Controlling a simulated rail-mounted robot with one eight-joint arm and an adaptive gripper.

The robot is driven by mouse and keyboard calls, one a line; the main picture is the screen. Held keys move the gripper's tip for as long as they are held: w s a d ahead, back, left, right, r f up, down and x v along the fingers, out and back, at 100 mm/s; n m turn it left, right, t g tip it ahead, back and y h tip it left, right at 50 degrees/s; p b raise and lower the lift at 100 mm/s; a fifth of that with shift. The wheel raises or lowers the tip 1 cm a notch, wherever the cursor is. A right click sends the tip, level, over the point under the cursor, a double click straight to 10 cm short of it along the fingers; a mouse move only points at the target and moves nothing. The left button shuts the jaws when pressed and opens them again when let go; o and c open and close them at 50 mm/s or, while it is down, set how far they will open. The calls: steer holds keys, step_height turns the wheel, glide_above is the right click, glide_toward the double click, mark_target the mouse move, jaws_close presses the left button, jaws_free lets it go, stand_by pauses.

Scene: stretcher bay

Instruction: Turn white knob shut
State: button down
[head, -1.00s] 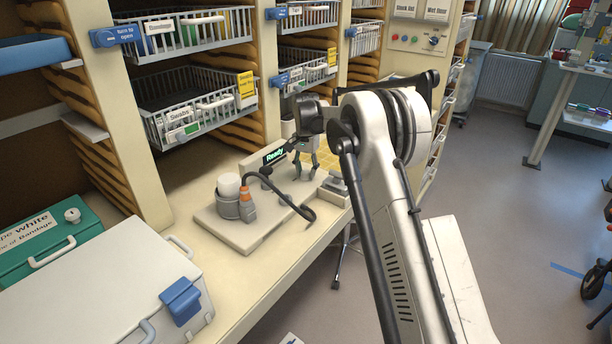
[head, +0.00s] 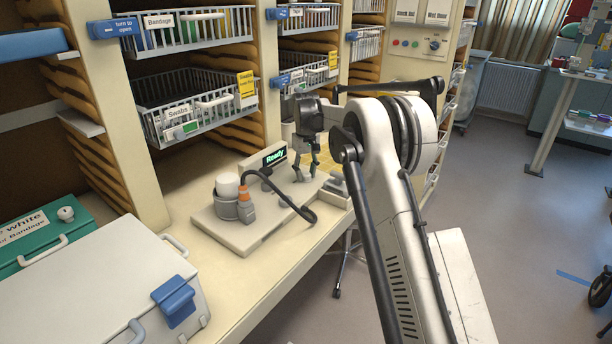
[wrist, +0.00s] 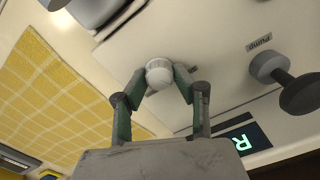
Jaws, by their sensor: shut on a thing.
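A small white round knob (wrist: 159,72) with a ribbed side sits on a pale panel in the wrist view. My gripper (wrist: 161,86) has its two green-grey fingers on either side of the knob, closed on it. In the head view my gripper (head: 306,177) points down at the pale equipment base, just right of the lit "Ready" display (head: 274,158). The knob is too small and covered by the fingers to make out clearly there.
A dark grey knob-like post (wrist: 268,64) beside a "Pump" label stands right of the held knob. A white-topped grey cup (head: 228,196) and a curved black hose (head: 290,203) are left of my gripper. A yellow checked cloth (wrist: 50,105) lies nearby. Basket shelves rise behind.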

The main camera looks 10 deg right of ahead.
mark_target(306, 173)
steer(key=shift+n, duration=1.5)
steer(key=c, duration=2.5)
jaws_free()
steer(key=shift+b, duration=0.3)
steer(key=o, duration=1.1)
steer(key=shift+r, duration=0.1)
step_height(306, 173, up, 12)
steer(key=shift+f, duration=0.1)
